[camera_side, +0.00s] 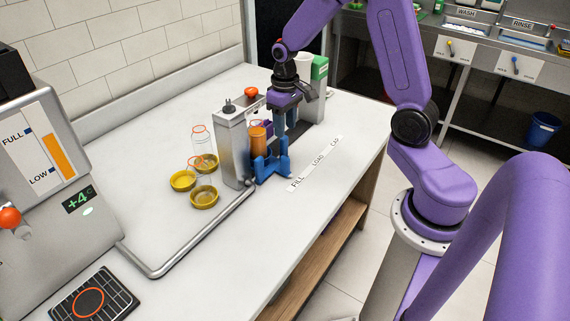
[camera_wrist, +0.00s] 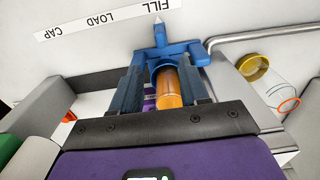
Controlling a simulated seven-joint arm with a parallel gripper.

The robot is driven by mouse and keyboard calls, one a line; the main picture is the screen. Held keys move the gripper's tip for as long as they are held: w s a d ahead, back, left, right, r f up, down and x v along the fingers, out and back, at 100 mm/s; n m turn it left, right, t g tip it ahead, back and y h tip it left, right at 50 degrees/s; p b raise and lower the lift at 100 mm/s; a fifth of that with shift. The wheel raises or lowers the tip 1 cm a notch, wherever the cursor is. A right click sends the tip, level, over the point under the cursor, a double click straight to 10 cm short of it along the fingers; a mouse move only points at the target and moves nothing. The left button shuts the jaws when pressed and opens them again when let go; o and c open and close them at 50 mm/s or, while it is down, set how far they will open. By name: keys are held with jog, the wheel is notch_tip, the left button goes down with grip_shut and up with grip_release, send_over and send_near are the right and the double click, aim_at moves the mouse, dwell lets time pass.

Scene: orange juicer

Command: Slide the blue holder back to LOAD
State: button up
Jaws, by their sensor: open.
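The blue holder (camera_side: 270,168) stands at the near end of its track beside the metal filling post. It also shows in the wrist view (camera_wrist: 182,53), its pointer by the FILL word on the label strip (camera_side: 315,163). A bottle of orange juice (camera_side: 258,138) stands in the holder; in the wrist view the bottle (camera_wrist: 170,88) looks uncapped. My gripper (camera_side: 285,128) is open, behind and above the holder. In the wrist view its fingers (camera_wrist: 163,65) appear either side of the bottle; I cannot tell whether they touch anything.
The metal filling post (camera_side: 232,148) stands left of the holder. A green-topped grey post (camera_side: 314,85) stands at the far end. A metal rail (camera_side: 200,232) bounds the near left. The counter right of the label is clear.

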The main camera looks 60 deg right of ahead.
aim_at(285, 157)
notch_tip(285, 157, down, 14)
jog(key=shift+f, duration=0.2)
dwell(0.4)
grip_shut()
